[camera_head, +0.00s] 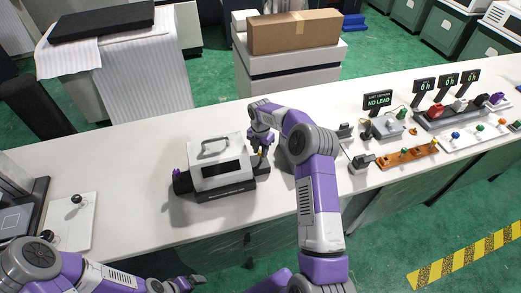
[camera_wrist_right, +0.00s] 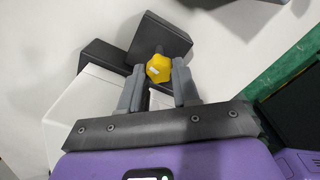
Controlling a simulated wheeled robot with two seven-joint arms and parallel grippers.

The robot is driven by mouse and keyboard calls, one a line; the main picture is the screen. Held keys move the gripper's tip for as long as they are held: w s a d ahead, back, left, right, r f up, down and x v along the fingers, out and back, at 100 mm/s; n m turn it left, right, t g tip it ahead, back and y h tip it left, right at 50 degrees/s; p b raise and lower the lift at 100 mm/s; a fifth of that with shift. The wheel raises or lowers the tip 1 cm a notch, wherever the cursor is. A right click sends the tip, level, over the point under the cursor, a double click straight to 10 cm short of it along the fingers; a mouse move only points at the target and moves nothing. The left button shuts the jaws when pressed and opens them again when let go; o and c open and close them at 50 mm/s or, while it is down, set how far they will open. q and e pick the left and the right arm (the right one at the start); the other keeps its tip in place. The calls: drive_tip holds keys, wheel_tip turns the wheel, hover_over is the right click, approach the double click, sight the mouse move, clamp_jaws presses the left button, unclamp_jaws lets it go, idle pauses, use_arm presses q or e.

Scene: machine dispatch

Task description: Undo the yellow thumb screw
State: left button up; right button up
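The yellow thumb screw (camera_wrist_right: 158,68) is a lobed knob that sits against a dark block in the right wrist view. It is small in the head view (camera_head: 261,152), at the right end of a white case with a handle (camera_head: 215,170) on a dark base. My right gripper (camera_wrist_right: 158,72) reaches down to it, with one fingertip touching each side of the knob; it also shows in the head view (camera_head: 262,146). A purple knob (camera_head: 177,173) is at the case's left end. My left arm is at the lower left; its fingertips are unclear.
The white bench (camera_head: 130,170) is clear around the case. A plate with a dark ball knob (camera_head: 76,199) lies at the left. To the right are a "NO LEAD" sign (camera_head: 379,99), an orange fixture (camera_head: 405,157) and several small devices. A cardboard box (camera_head: 295,32) stands behind.

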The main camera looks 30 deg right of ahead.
drive_tip(key=o, duration=0.5)
drive_tip(key=shift+c, duration=0.2)
wheel_tip(320, 180, up, 8)
drive_tip(key=shift+f, duration=0.2)
idle(0.3)
